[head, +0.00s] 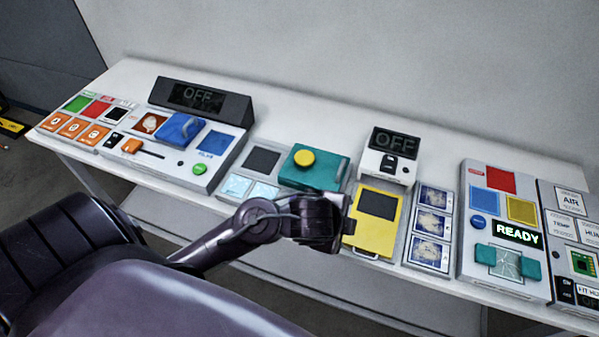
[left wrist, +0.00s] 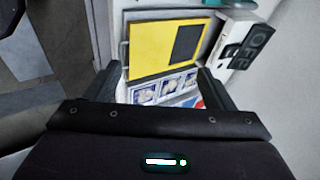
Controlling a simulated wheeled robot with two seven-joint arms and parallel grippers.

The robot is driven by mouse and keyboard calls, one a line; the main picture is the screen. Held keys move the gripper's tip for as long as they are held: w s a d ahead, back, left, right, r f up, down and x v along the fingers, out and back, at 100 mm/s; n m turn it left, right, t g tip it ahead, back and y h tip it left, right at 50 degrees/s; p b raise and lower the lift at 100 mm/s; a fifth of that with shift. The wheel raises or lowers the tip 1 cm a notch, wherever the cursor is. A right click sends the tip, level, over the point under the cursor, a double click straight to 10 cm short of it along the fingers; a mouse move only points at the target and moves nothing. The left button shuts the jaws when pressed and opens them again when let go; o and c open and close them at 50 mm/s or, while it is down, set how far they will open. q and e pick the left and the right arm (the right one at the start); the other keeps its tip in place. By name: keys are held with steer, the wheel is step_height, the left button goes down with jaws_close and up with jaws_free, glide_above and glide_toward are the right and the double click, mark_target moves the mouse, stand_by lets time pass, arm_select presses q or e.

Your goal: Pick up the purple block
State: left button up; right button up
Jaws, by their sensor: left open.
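I see no purple block in either view. My left gripper (head: 335,222) comes in from the left and is just left of a yellow panel (head: 373,236) with a dark square on it. In the left wrist view its two fingers (left wrist: 160,78) are apart with nothing held between them. The same yellow panel (left wrist: 145,62) and a strip of picture cards (left wrist: 165,90) show beyond and between the fingers. My right gripper is in neither view.
A long white table (head: 130,75) carries control panels. An OFF display box (head: 393,141) stands behind the yellow panel. A READY screen (head: 517,236) is at right, and a blue handle (head: 180,129) at left.

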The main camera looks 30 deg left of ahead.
arm_select(q)
steer(key=w+m, duration=0.2)
steer(key=m, duration=0.4)
steer(key=m+g+y, duration=0.2)
steer(key=m, duration=1)
glide_toward(296, 196)
steer(key=d, duration=0.2)
steer(key=shift+w+a+f+g, duration=0.15)
steer(key=shift+f+g, duration=0.05)
steer(key=shift+f, duration=0.4)
steer(key=shift+w+a+f+g, duration=0.1)
steer(key=shift+f+g, duration=0.1)
steer(key=shift+f, duration=0.4)
steer(key=b+x, duration=0.1)
steer(key=x, duration=0.4)
steer(key=shift+w+a+f, duration=0.1)
steer(key=shift+w+f, duration=0.1)
steer(key=shift+f, duration=0.15)
steer(key=shift+c, duration=0.2)
steer(key=c, duration=1)
steer(key=shift+r, duration=0.2)
